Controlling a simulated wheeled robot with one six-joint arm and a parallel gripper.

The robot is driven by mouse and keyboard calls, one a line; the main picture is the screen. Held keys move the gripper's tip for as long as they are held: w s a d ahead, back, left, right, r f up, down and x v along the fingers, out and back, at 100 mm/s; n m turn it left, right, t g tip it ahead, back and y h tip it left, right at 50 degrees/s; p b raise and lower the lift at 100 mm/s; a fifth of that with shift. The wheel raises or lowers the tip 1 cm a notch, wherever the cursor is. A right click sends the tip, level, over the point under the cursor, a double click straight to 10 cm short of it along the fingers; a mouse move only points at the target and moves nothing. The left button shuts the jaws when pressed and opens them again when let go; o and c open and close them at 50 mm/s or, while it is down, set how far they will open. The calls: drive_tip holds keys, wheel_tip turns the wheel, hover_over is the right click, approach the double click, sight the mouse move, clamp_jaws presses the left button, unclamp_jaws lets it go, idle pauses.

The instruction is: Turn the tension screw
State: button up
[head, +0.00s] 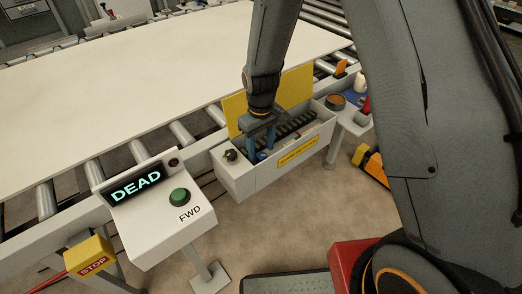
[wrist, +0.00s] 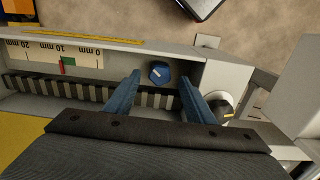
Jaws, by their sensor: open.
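The tension screw (wrist: 159,72), a blue hexagonal head with a white mark, shows in the wrist view inside the open grey box (head: 234,180). My gripper (wrist: 160,76) is open, with one blue finger on either side of the screw and visible gaps between. In the head view my gripper (head: 260,149) reaches down into the box, and I cannot pick out the screw there. A black toothed belt (wrist: 80,90) runs below.
A black knob (wrist: 221,110) with a yellow mark sits right of the fingers. The yellow lid (head: 297,87) stands up behind the box. A console (head: 158,214) reads DEAD and has a green FWD button (head: 179,196). A yellow STOP box (head: 90,257) is left. The conveyor carries a pale sheet (head: 150,65).

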drive_tip(key=shift+f, duration=1.1)
drive_tip(key=c, duration=1.1)
drive_tip(key=shift+o, duration=0.2)
drive_tip(key=shift+m, duration=0.4)
drive_tip(key=shift+m+p, duration=0.5)
drive_tip(key=shift+m, duration=1.9)
drive_tip(key=o, duration=1.1)
drive_tip(key=shift+c, duration=0.2)
